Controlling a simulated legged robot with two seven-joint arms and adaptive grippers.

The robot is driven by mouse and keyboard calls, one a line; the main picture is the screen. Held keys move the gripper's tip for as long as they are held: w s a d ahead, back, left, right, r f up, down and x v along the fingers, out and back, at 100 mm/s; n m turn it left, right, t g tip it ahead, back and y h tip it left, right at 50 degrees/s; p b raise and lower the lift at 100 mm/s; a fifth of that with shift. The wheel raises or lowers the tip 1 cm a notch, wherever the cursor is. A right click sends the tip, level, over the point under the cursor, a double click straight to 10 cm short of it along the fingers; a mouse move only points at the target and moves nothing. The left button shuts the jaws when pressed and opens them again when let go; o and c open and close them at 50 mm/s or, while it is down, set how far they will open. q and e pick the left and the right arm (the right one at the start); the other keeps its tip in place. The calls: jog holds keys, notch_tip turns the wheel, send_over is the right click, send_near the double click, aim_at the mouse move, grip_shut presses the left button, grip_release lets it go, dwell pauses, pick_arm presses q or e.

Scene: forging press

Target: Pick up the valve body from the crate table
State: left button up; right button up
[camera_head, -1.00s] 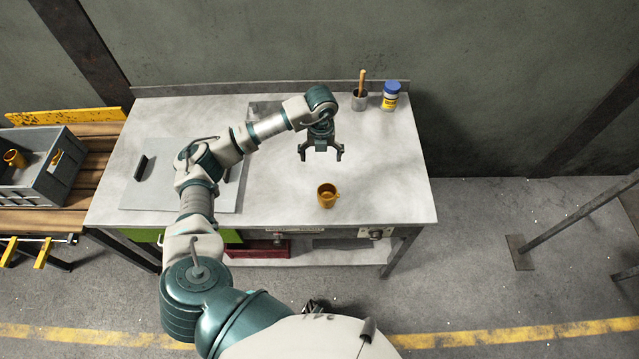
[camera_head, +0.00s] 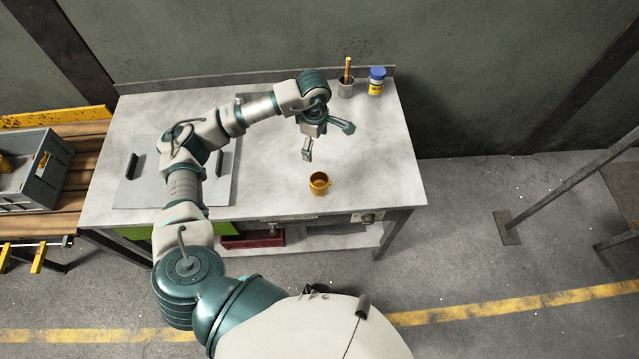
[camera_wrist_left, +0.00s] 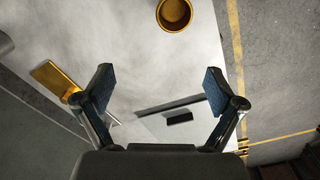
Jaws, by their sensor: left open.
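An orange, hollow, cup-like part, seemingly the valve body (camera_head: 320,184), stands upright on the grey-topped table (camera_head: 385,165) near its front edge. It also shows at the top of the left wrist view (camera_wrist_left: 174,13), with its round opening facing the camera. My left gripper (camera_head: 325,139) is open and empty above the table, behind the part and apart from it. Its two spread fingers show in the left wrist view (camera_wrist_left: 160,82) with nothing between them. My right gripper is in neither view.
A grey crate (camera_head: 50,172) holding orange parts stands on a wooden bench (camera_head: 82,165) at left. A pot with a handled tool (camera_head: 346,88) and a blue-lidded jar (camera_head: 376,82) stand at the back right. A flat plate (camera_head: 135,190) lies left. The table right of the orange part is clear.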

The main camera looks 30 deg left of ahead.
pick_arm(q)
jog(key=m, duration=0.4)
jog(key=m+p, duration=0.4)
jog(key=m, duration=1.3)
send_over(318, 181)
jog(key=s+d, duration=0.1)
jog(key=s, duration=0.1)
notch_tip(318, 181, down, 11)
jog(key=shift+w+f, duration=0.15)
jog(key=shift+d+f, duration=0.35)
jog(key=shift+f, duration=0.15)
notch_tip(318, 181, down, 4)
jog(key=shift+f+p, duration=0.25)
jog(key=shift+p, duration=0.5)
jog(key=shift+a+f, duration=0.25)
jog(key=shift+a, duration=0.1)
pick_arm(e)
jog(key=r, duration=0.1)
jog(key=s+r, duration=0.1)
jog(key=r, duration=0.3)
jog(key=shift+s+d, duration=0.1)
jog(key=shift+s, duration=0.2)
